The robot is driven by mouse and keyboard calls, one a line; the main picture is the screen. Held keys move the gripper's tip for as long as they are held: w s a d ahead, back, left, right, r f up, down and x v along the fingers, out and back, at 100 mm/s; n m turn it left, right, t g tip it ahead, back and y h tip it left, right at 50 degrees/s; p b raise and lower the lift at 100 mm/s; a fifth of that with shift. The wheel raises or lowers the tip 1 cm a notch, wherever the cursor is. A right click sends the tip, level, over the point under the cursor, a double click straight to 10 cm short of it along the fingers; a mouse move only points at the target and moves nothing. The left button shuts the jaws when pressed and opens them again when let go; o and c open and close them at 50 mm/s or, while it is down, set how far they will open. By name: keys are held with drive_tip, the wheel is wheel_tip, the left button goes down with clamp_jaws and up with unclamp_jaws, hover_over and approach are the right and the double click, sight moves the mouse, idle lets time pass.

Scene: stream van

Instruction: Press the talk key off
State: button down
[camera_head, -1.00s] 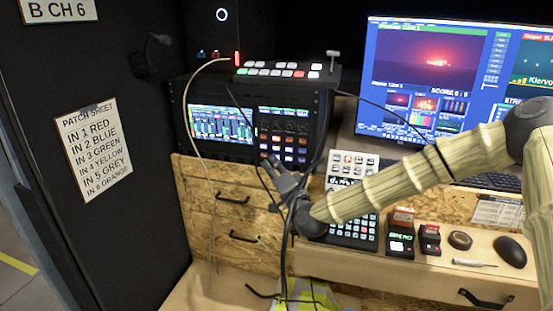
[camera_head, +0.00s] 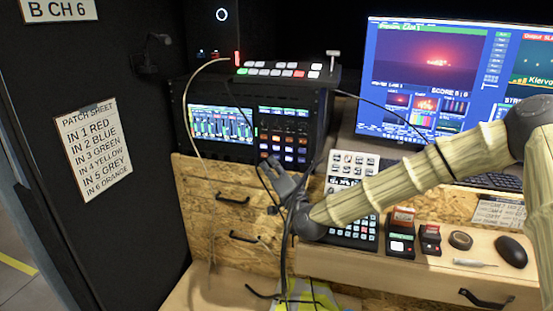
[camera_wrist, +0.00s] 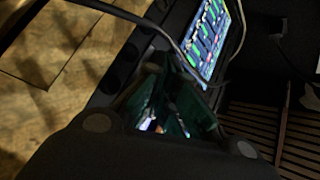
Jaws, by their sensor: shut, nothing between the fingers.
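A black rack unit (camera_head: 317,110) stands on the wooden cabinet. Its left side carries a lit screen (camera_head: 222,124), and its right side a panel of small lit keys (camera_head: 283,136) in orange and white. I cannot tell which key is the talk key. My gripper (camera_head: 269,165) is shut and empty, in front of and just below this panel in the head view. In the wrist view my gripper (camera_wrist: 172,100) points along the rack, with the lit screen (camera_wrist: 207,40) beyond its fingertips. Contact with any key cannot be made out.
A switcher (camera_head: 285,71) sits on top of the rack. A monitor (camera_head: 430,80) stands at the right. Below are a keypad (camera_head: 354,232), small boxes (camera_head: 401,245) and a mouse (camera_head: 511,251). Cables hang around my gripper. Drawer fronts (camera_head: 233,200) lie below the rack.

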drive_tip(key=shift+s, duration=0.1)
drive_tip(key=s, duration=0.1)
drive_tip(key=s+a, duration=0.1)
drive_tip(key=s, duration=0.3)
drive_tip(key=shift+s+a, duration=0.25)
drive_tip(key=shift+a, duration=0.15)
idle(1.2)
